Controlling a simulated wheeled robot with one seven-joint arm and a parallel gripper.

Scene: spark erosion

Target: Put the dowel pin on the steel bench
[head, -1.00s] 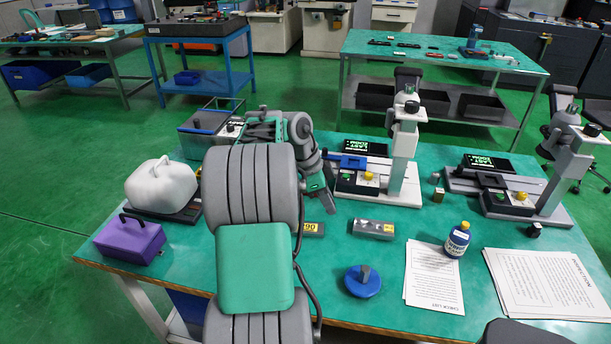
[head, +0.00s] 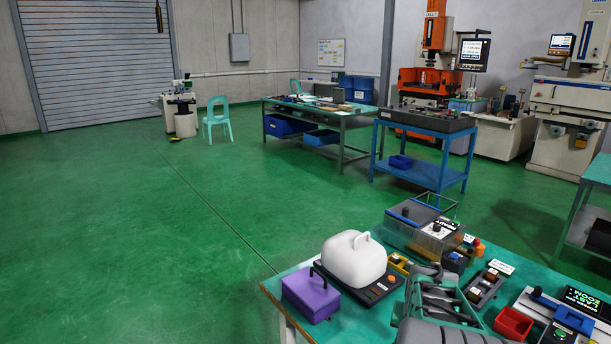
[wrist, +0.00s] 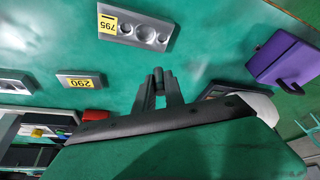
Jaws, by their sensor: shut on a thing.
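My gripper (wrist: 159,84) shows in the wrist view, its fingers close together above the green table top. It is shut on a small dark grey piece, the dowel pin (wrist: 158,73), of which only a little shows at the fingertips. In the head view my arm covers part of the near table, and neither the gripper nor the pin can be made out. A green-topped bench (head: 354,123) on grey metal legs stands across the floor at the back. I cannot tell for sure that it is the steel bench.
The near green table (head: 351,318) holds a purple box (head: 311,295), a white rounded cover (head: 354,259), a clear bin (head: 412,236) and a red tray (head: 513,323). A blue trolley (head: 426,173) stands beside the back bench. Green floor (head: 180,230) is open at left.

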